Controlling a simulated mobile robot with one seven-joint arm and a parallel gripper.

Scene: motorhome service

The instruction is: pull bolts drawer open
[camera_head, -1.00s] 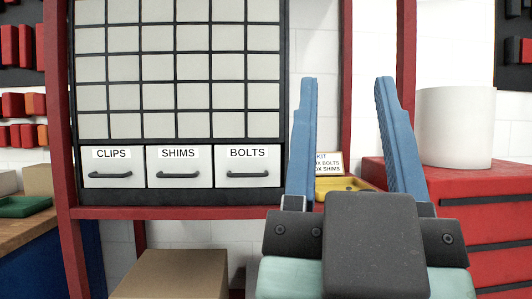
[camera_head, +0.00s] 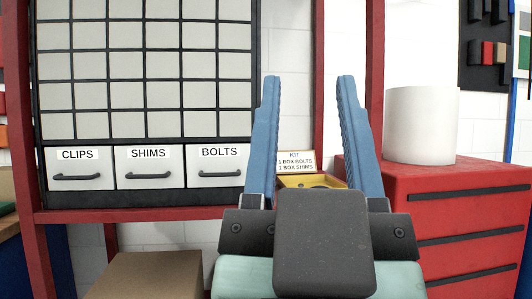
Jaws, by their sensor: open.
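The bolts drawer (camera_head: 217,168) is a white drawer front with a BOLTS label and a dark bar handle (camera_head: 219,174). It sits shut at the right end of the bottom row of a dark-framed cabinet. My gripper (camera_head: 308,80) has two blue fingers, upright in the picture, well apart with nothing between them. In the picture it lies to the right of the bolts drawer, and its left finger overlaps the drawer's right edge. Whether that finger is near the drawer in depth I cannot tell.
The shims drawer (camera_head: 150,168) and clips drawer (camera_head: 79,169) are shut on the left. A yellow tray (camera_head: 312,180) with a KIT sign (camera_head: 295,162) shows behind my fingers. A red cabinet (camera_head: 440,215) bearing a white roll (camera_head: 420,125) stands right; a cardboard box (camera_head: 150,274) is below.

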